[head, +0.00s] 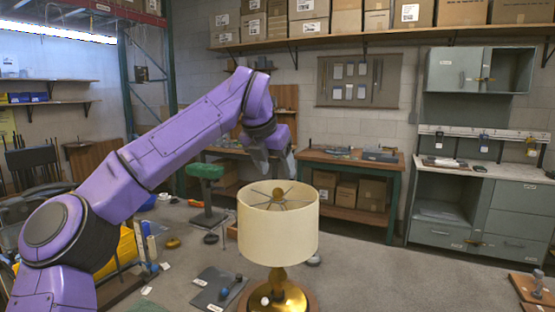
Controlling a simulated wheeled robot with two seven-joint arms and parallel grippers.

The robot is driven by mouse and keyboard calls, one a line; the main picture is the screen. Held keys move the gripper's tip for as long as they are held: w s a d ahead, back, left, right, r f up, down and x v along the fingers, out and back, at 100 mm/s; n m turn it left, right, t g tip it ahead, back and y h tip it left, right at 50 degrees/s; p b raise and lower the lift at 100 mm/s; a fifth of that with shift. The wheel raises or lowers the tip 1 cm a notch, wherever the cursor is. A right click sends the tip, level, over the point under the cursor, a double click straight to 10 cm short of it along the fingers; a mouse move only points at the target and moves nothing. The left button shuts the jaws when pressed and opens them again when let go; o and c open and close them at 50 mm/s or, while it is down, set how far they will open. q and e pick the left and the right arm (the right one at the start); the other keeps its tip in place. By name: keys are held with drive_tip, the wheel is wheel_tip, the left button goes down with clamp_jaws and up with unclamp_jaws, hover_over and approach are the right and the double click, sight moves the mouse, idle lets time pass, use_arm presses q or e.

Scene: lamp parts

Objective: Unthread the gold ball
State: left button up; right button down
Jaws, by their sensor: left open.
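The gold ball (278,193) sits at the centre of the metal spokes at the top of the cream lampshade (277,235). The shade is upright on a lamp with a shiny gold base (282,290). My left gripper (272,172) is open and empty, pointing down just above the ball and the shade's top. A small gap shows between its fingers and the ball. My right gripper is not in view.
A grey mat (207,300) with dark small parts lies left of the lamp base. A green stool (206,190), a workbench (350,161) and grey cabinets (502,212) stand behind. A wooden board (526,289) is at the far right. The floor right of the lamp looks clear.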

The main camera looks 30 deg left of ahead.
sight(279, 190)
use_arm(q)
drive_tip(key=w+a+f, duration=0.1)
drive_tip(key=f, duration=0.1)
drive_tip(key=w+f+p, duration=0.1)
drive_tip(key=f, duration=0.1)
drive_tip(key=w+a+f, duration=0.1)
drive_tip(key=f, duration=0.2)
drive_tip(key=shift+w+a, duration=0.3)
drive_tip(key=shift+a, duration=0.05)
drive_tip(key=shift+w+d+f, duration=0.2)
drive_tip(key=shift+d, duration=0.2)
drive_tip(key=shift+a, duration=0.15)
drive_tip(key=c, duration=0.3)
clamp_jaws()
drive_tip(key=shift+f+n+y, duration=0.15)
drive_tip(key=shift+n+y, duration=0.25)
drive_tip(key=shift+n, duration=0.2)
drive_tip(key=shift+d+n+y+b, duration=0.3)
drive_tip(key=shift+n+y, duration=0.2)
drive_tip(key=shift+n, duration=0.4)
drive_tip(key=n, duration=0.1)
drive_tip(key=n+g+y, duration=0.1)
drive_tip(key=shift+w+d+r+n, duration=0.1)
drive_tip(key=shift+d+r+n, duration=0.05)
drive_tip(key=shift+r+n, duration=0.2)
drive_tip(key=shift+f+n+y+p, duration=0.1)
drive_tip(key=shift+n+y+p, duration=0.3)
drive_tip(key=shift+n+y, duration=0.15)
drive_tip(key=shift+f, duration=0.15)
